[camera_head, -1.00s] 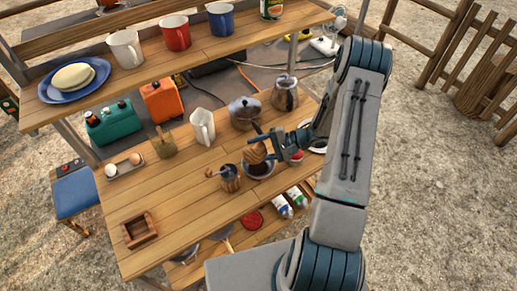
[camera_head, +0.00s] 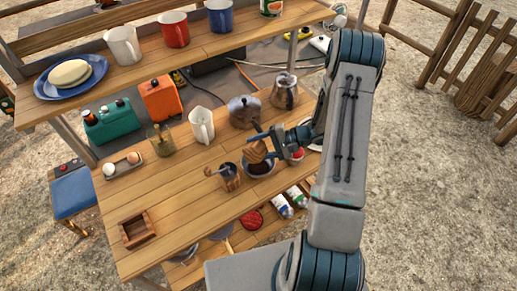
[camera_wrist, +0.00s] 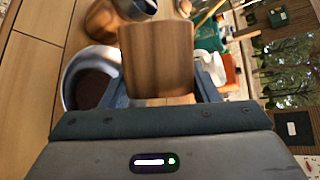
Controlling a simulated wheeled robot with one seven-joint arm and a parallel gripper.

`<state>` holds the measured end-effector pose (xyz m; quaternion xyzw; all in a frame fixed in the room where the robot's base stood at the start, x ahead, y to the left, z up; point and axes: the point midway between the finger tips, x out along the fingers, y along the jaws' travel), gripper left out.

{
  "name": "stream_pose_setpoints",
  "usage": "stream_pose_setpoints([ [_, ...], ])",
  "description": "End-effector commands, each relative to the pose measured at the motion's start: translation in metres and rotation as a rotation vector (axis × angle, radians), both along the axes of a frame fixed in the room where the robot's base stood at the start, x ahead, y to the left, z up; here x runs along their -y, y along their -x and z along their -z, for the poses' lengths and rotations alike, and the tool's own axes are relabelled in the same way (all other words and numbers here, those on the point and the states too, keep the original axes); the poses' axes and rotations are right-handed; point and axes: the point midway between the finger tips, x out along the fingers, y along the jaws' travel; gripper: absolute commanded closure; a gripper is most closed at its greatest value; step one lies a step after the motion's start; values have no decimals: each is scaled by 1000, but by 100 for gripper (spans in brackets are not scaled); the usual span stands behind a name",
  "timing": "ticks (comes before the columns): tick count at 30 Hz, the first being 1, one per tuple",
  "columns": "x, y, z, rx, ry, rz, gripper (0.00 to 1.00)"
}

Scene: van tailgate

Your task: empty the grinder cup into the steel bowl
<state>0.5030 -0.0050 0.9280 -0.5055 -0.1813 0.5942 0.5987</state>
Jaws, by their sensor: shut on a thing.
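The grinder cup (camera_head: 257,151) is a wooden cup, held tilted over the steel bowl. It also fills the middle of the wrist view (camera_wrist: 157,58). My gripper (camera_head: 263,141) is shut on the cup, with a finger on each side of it in the wrist view (camera_wrist: 161,86). The steel bowl (camera_head: 262,178) stands on the table below the cup, and dark grounds show inside it. In the wrist view the bowl (camera_wrist: 88,55) is at the left, partly behind the cup. The inside of the cup is hidden, and I cannot tell whether anything remains in it.
The grinder body (camera_head: 230,178) with its crank stands close left of the bowl. Behind are a white jug (camera_head: 202,126), a lidded pot (camera_head: 244,112) and a moka pot (camera_head: 284,92). A wooden tray (camera_head: 138,230) lies at front left. The left middle of the table is clear.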

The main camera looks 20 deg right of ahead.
Motion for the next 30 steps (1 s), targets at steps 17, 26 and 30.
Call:
stream_pose_setpoints([
  [17, -4, 5, 4, 185, 165, 1, 69],
  [26, -6, 7, 3, 263, 237, -2, 69],
  [30, -7, 8, 1, 299, 268, -1, 69],
])
